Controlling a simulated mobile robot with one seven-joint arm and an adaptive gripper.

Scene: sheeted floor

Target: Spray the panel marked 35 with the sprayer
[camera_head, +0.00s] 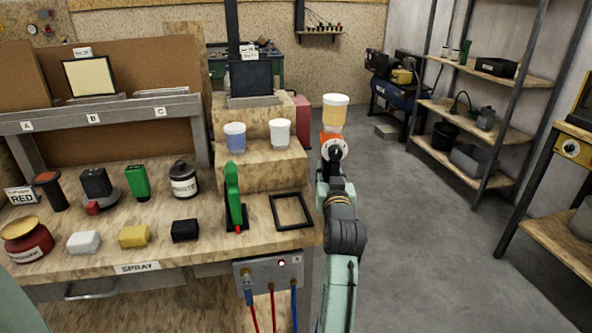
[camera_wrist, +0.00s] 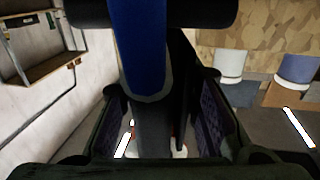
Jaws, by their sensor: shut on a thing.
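My gripper (camera_head: 332,170) is shut on the sprayer (camera_head: 334,148), at the right end of the bench. The sprayer has an orange-red and white body and carries an upright cup (camera_head: 334,113) with amber contents and a white lid. In the wrist view my gripper (camera_wrist: 165,125) has its fingers around the sprayer's grey handle (camera_wrist: 152,125), below a blue part. A cream panel (camera_head: 90,77) in a black frame stands at back left. A dark panel (camera_head: 250,78) stands on the wooden step. Both bear small labels whose numbers I cannot read.
A blue cup (camera_head: 235,136) and a white cup (camera_head: 280,133) stand on the step. The floor (camera_head: 430,240) to the right is clear.

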